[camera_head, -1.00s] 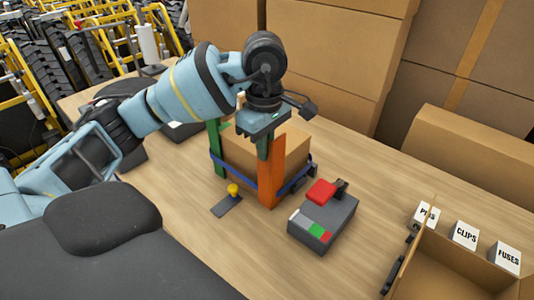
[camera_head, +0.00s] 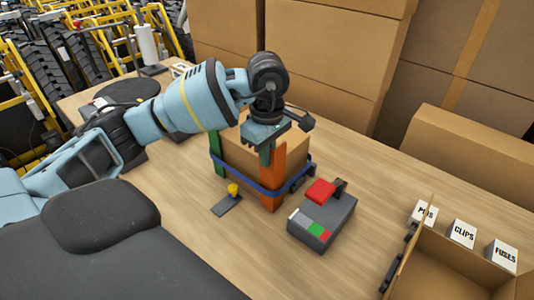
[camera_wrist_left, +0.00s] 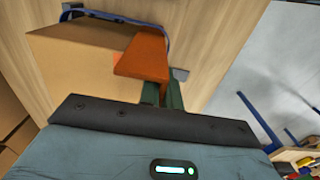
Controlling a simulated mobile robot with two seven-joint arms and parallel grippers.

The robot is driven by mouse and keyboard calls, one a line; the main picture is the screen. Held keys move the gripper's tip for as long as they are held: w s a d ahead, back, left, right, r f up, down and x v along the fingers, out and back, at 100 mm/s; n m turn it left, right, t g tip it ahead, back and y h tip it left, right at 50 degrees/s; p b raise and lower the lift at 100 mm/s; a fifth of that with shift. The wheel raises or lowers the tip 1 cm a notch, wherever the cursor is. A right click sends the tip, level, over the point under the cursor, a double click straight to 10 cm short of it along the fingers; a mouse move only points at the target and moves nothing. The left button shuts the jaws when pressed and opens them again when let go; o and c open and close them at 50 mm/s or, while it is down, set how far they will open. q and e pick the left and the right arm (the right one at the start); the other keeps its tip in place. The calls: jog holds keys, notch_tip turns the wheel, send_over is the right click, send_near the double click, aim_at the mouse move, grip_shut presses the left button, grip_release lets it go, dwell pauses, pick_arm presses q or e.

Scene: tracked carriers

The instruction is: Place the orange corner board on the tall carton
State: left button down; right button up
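The orange corner board (camera_head: 273,196) stands upright at the near corner of the tall carton (camera_head: 243,157). A blue strap (camera_head: 230,178) runs around the carton and crosses in front of the board. My left gripper (camera_head: 268,152) is at the top of the board, its fingers closed on the upper part. A green corner board (camera_head: 216,142) stands at the carton's left corner. My right gripper is not in view.
A grey device with red and green parts (camera_head: 322,216) sits right of the carton. An open box (camera_head: 450,270) and several labelled white boxes (camera_head: 463,234) are at right. Bare table lies between.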

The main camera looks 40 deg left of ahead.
pick_arm(q)
jog(key=shift+f, duration=0.15)
jog(key=c, duration=1.6)
grip_release()
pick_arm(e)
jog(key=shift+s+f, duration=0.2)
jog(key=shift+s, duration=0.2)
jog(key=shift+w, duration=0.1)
